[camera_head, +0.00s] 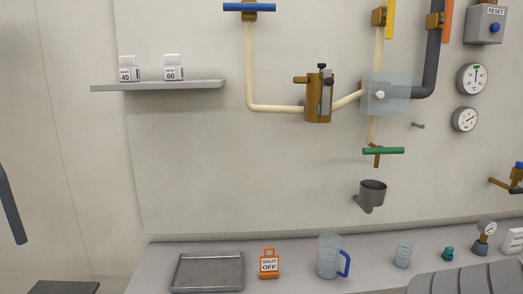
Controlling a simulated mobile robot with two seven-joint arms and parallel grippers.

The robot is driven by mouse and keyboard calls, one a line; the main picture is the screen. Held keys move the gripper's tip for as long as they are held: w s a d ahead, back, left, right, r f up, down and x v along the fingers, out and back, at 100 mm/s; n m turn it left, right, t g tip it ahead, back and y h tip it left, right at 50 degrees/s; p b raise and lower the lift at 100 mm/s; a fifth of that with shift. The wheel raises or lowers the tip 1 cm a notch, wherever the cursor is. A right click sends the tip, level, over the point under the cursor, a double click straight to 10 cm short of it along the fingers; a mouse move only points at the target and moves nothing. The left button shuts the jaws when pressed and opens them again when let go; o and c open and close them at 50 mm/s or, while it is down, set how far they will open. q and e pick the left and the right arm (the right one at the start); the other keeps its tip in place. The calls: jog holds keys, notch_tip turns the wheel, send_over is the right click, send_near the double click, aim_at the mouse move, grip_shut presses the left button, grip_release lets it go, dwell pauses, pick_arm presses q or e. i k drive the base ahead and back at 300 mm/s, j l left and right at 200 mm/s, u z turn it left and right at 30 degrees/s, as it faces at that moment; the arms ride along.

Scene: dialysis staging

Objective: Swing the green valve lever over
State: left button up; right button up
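The green valve lever (383,151) lies about level across a small bronze valve at the lower end of a cream pipe (371,130). The pipe comes down from a pale see-through box (386,94) on the wall. A grey funnel cup (372,190) is mounted on the wall below the lever, with a gap between them. Nothing touches the lever. Neither of my grippers is in view.
A counter below holds a metal tray (178,273), an orange shut-off tag (269,264), a blue-handled jug (328,256) and a clear cup (403,254). A blue lever (249,7) and gauges (471,78) are on the wall. Space before the green lever is clear.

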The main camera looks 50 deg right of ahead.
aim_at(380, 149)
jog(key=z, duration=2.5)
